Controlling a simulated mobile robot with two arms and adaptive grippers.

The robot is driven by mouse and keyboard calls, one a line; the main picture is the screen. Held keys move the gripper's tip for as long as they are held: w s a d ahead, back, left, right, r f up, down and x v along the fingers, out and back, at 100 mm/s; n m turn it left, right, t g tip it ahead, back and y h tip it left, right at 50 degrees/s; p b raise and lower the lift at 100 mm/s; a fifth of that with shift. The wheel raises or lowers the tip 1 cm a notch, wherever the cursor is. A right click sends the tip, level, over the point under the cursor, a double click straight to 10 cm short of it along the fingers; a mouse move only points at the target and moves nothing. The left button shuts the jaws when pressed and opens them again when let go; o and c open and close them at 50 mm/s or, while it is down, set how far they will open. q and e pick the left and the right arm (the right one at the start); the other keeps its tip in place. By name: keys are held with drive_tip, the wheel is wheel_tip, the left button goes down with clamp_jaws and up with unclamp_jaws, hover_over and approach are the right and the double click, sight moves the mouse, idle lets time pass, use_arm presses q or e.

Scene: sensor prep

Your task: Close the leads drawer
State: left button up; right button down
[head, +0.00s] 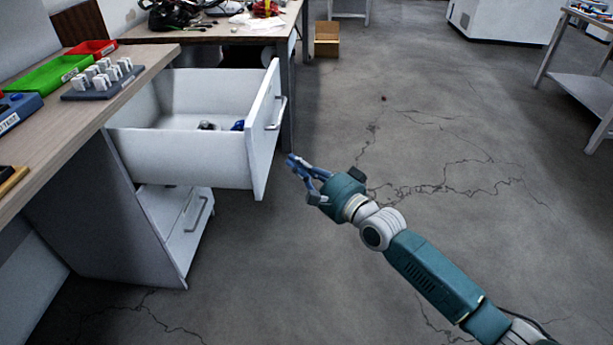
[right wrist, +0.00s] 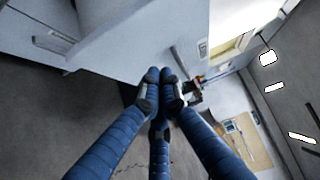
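The open drawer (head: 180,155) is white and pulled well out of the cabinet under the bench at the left. Its front panel (head: 264,140) carries a grey handle (head: 277,113). A blue thing (head: 238,126) and a small dark and white thing lie inside. I cannot read a drawer name in the head view. My right gripper (head: 291,162) is just to the right of the drawer front, low, with its blue fingertips together and nothing visible between them. In the right wrist view the fingertips (right wrist: 160,76) are in front of the white panel (right wrist: 150,40); contact cannot be told. My left gripper is out of view.
A lower drawer front with a handle (head: 196,214) is below the open drawer. The bench top (head: 150,62) holds a green tray (head: 45,75), a red tray and a grey rack (head: 103,80). A cardboard box (head: 326,44) stands farther back.

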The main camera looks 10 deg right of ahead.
drive_tip(key=shift+w+a+b, duration=0.15)
drive_tip(key=shift+w+a, duration=0.85)
drive_tip(key=shift+a, duration=0.3)
drive_tip(key=shift+w+a+b, duration=0.15)
drive_tip(key=shift+w+a, duration=0.85)
drive_tip(key=shift+a, duration=0.3)
